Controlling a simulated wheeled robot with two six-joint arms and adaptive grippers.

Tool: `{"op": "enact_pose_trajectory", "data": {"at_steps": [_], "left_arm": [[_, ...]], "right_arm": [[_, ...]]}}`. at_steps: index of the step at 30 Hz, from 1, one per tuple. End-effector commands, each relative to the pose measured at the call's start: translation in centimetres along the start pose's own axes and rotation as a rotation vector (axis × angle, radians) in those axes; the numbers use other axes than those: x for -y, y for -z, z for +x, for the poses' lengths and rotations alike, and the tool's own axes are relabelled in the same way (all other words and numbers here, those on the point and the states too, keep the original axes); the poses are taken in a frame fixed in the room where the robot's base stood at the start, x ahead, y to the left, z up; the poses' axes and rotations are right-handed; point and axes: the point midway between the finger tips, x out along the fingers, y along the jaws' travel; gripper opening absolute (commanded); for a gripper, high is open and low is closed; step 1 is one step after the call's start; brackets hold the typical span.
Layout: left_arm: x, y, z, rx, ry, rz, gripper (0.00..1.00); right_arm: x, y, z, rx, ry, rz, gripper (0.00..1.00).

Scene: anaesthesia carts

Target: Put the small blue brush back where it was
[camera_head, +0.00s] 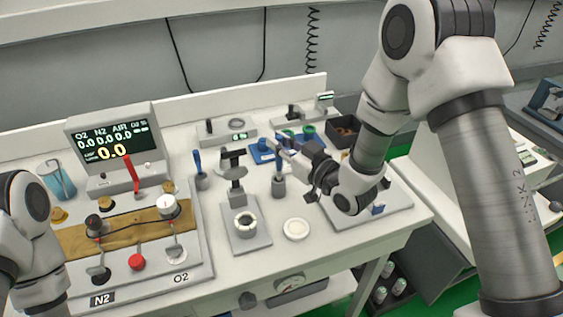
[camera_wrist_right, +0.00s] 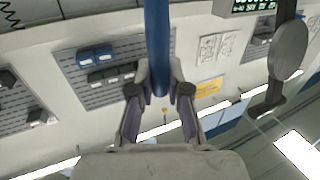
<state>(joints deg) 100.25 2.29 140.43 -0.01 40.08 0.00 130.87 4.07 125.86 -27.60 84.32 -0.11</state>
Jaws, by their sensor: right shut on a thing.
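My right gripper (camera_head: 284,147) reaches in from the right over the middle of the bench. It is shut on the small blue brush, whose blue handle (camera_wrist_right: 158,45) runs between the two fingertips in the right wrist view. Another grey cup (camera_head: 202,182) to the left holds a blue-handled tool (camera_head: 197,160). My left gripper is out of view.
A grey stand with a round plate (camera_head: 237,172) is left of the gripper, also in the wrist view (camera_wrist_right: 290,50). The gas panel (camera_head: 197,258) fills the left. Free bench lies near the front edge.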

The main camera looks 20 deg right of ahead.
Motion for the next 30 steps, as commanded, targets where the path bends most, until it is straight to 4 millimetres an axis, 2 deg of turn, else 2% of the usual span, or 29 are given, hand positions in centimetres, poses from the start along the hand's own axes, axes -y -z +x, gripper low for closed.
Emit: {"op": "enact_pose_trajectory", "data": {"at_steps": [7,19,20,21,30], "left_arm": [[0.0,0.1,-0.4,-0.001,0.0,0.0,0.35],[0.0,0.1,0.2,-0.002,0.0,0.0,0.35],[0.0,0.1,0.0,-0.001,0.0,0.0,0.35],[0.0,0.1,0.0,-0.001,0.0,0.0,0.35],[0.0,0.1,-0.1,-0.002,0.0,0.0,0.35]], "right_arm": [[0.0,-4.2,0.0,0.002,-0.001,0.002,0.0],[0.0,-5.1,0.0,-0.001,-0.001,0.0,0.0],[0.0,-4.9,0.0,-0.001,-0.001,0.0,0.27],[0.0,-4.9,0.0,-0.001,-0.001,0.0,0.41],[0.0,-4.8,0.0,-0.001,-0.001,0.0,0.41]]}}
